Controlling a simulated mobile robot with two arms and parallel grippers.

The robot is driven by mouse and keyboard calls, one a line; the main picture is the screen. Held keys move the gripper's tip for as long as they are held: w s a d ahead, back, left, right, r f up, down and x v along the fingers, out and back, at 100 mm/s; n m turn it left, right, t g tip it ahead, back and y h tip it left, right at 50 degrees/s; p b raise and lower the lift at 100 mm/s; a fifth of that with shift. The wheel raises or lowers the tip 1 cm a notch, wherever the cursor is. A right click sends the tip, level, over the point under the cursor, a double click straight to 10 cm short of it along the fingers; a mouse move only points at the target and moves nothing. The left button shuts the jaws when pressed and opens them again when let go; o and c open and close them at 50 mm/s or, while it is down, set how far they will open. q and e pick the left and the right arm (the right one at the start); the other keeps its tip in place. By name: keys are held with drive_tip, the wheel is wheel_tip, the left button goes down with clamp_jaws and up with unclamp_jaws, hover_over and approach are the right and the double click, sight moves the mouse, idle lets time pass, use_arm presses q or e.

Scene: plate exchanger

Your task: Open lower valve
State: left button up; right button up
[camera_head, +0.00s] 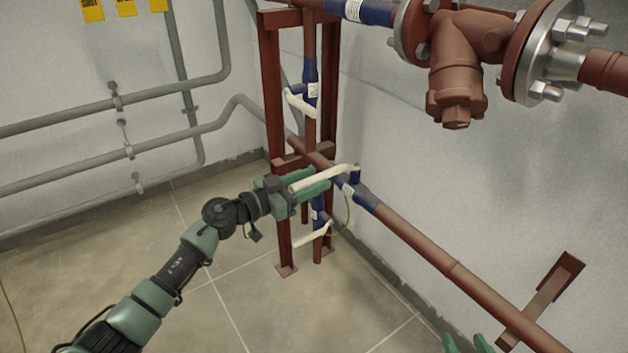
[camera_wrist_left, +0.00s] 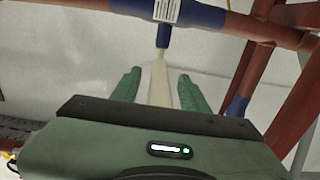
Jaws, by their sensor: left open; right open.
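A valve with a blue body (camera_head: 366,197) sits on the red-brown sloping pipe. Its cream lever (camera_head: 343,169) points left toward my left gripper (camera_head: 304,183). In the left wrist view the lever (camera_wrist_left: 159,78) lies between the open green fingers of my left gripper (camera_wrist_left: 160,88), with a visible gap on each side. A lower valve (camera_head: 318,213) on the vertical pipe stands below, with its own cream lever (camera_head: 312,236) pointing down-left; my left gripper is above it. My right gripper (camera_head: 467,343) shows only its green fingertips at the bottom edge, open and apart from everything.
A red-brown frame (camera_head: 272,90) stands behind the valves, with an upper valve lever (camera_head: 299,103). A bracket (camera_head: 541,301) is at the lower right. A large flanged fitting (camera_head: 459,65) hangs above. Grey pipes (camera_head: 165,92) run along the left wall. The tiled floor is clear.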

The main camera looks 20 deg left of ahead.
use_arm(q)
clamp_jaws()
idle(1.4)
